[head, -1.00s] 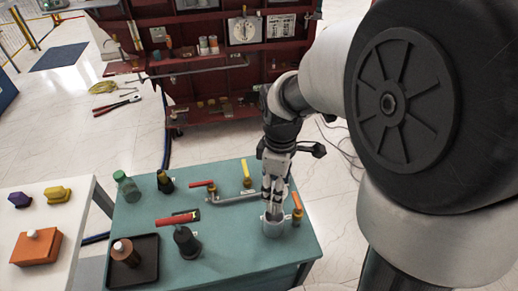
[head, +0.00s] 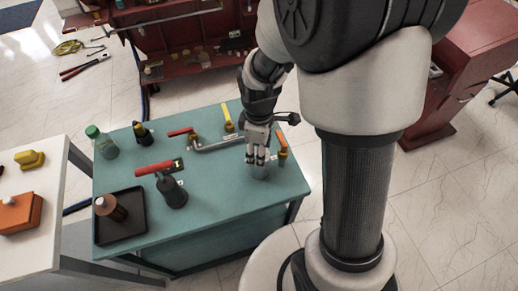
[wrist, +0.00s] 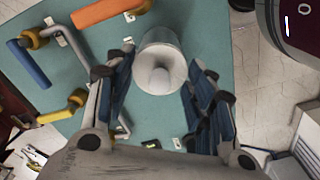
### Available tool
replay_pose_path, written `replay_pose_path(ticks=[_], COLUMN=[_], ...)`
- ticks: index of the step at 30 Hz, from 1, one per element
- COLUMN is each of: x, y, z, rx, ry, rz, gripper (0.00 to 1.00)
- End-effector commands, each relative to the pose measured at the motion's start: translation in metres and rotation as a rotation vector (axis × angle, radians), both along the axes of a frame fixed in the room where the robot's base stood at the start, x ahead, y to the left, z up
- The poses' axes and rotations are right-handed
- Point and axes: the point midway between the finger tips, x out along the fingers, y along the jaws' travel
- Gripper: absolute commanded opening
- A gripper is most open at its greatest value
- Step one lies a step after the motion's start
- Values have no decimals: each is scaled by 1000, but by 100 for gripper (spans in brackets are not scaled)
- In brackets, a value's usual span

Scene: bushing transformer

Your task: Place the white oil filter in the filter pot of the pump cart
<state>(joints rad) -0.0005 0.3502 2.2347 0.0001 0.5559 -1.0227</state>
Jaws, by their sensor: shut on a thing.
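My gripper (head: 258,157) points down at the right end of the teal cart top (head: 215,215). In the head view a pale grey cylindrical pot (head: 260,172) stands on the cart right under the fingertips. The fingers cover its top, so I cannot tell how deep the filter sits in it.
Valves with orange (head: 281,143), yellow (head: 227,112) and red (head: 180,132) handles stand close by. A black pump-like piece with a red handle (head: 155,168), a black tray (head: 122,236) holding a brown bottle and a green bottle (head: 101,140) are further left.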

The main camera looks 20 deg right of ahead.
Motion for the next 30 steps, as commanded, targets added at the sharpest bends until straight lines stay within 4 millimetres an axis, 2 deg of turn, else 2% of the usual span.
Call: replay_pose_path(ticks=[5,6,14,25,30], x=[0,0,0,0,1], y=[0,0,0,0,0], z=[-3,-3,-3,0,21], rx=[0,0,0,0,0], ry=[0,0,0,0,-4], rz=[0,0,0,0,0], gripper=[10,51,68,70,70])
